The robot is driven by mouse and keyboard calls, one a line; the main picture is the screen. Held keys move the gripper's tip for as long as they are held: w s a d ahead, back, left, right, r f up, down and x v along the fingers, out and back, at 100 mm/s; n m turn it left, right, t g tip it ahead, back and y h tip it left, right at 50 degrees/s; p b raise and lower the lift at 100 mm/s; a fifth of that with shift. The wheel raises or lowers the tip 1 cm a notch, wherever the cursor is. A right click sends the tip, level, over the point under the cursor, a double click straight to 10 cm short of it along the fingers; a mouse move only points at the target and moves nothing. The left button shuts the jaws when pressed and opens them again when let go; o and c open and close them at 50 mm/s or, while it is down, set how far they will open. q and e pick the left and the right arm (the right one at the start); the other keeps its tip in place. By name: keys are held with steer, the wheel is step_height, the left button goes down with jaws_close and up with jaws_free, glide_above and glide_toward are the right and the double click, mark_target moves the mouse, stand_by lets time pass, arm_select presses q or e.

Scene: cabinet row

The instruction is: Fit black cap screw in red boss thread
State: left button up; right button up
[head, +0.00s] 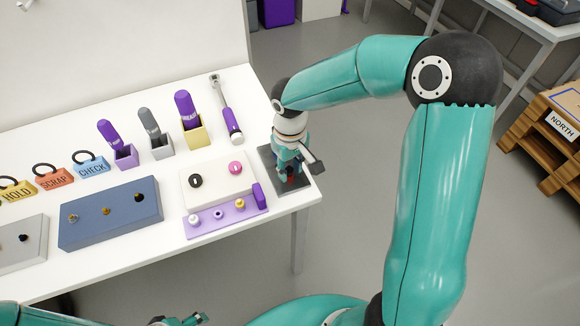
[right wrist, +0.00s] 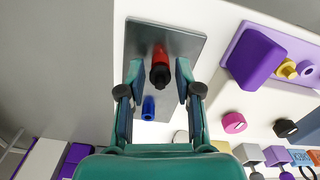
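The red boss (right wrist: 159,52) stands on a dark grey plate (right wrist: 190,40) at the table's right corner, beside a blue boss (right wrist: 148,108). The black cap screw (right wrist: 160,75) is at the red boss's near end, in line with it in the right wrist view; how deep it sits cannot be told. My right gripper (right wrist: 160,72) is open, one finger on each side of the screw with gaps. In the head view my right gripper (head: 290,172) is over the plate and mostly hides the bosses. My left gripper (head: 178,320) is cut off at the bottom edge.
A purple rack (head: 205,226) and a white block (head: 215,200) with black and pink knobs stand left of the plate. Further left is a blue tray (head: 85,232) with small parts. A torque wrench (head: 226,110) lies behind. Floor is open right of the table.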

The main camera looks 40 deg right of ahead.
steer(key=shift+o, duration=0.8)
steer(key=shift+r, duration=0.1)
